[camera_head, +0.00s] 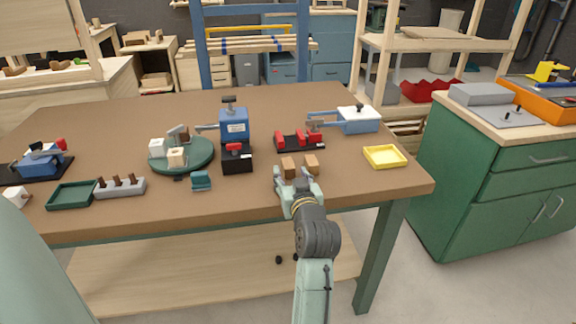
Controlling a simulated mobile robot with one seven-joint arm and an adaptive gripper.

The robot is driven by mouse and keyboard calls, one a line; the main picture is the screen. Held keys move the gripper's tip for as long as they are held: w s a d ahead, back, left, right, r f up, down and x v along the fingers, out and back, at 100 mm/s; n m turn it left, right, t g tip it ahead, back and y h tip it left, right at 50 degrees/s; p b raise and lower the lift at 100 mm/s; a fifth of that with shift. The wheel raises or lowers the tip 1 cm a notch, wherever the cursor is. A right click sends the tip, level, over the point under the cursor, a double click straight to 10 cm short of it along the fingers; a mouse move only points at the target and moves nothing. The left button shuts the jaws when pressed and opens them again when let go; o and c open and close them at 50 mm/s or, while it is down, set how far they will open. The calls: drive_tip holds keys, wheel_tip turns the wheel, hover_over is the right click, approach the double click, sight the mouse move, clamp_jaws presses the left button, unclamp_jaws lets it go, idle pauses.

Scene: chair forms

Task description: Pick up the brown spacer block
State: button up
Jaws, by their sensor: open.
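Two small brown blocks stand on the workbench (370,195) near its front edge: a left brown block (288,168) and a right brown block (311,163). I cannot tell which one is the spacer block. My gripper (295,174) is open, with its fingers pointing away from the camera toward the blocks. The left block shows just beyond and partly between the fingertips, and the right block shows just past the right finger. The gripper hides the lower parts of the blocks, so I cannot tell whether it touches either one.
A yellow tray (384,157) lies to the right. A red-and-black fixture (299,140) and a blue clamp device (358,119) stand behind the blocks. A blue press (234,125) and a green turntable (190,163) stand to the left. The bench between the blocks and yellow tray is clear.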

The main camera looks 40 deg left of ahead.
sight(290, 170)
drive_tip(key=x, duration=0.2)
drive_tip(key=shift+w+a+r+p, duration=0.25)
drive_tip(key=shift+w+a+p, duration=0.05)
drive_tip(key=shift+p, duration=0.05)
drive_tip(key=shift+w+a+f, duration=0.2)
drive_tip(key=shift+w+a, duration=0.15)
drive_tip(key=shift+a, duration=0.05)
drive_tip(key=shift+c, duration=0.5)
drive_tip(key=c, duration=1)
drive_tip(key=shift+c, duration=0.2)
drive_tip(key=shift+r, duration=0.1)
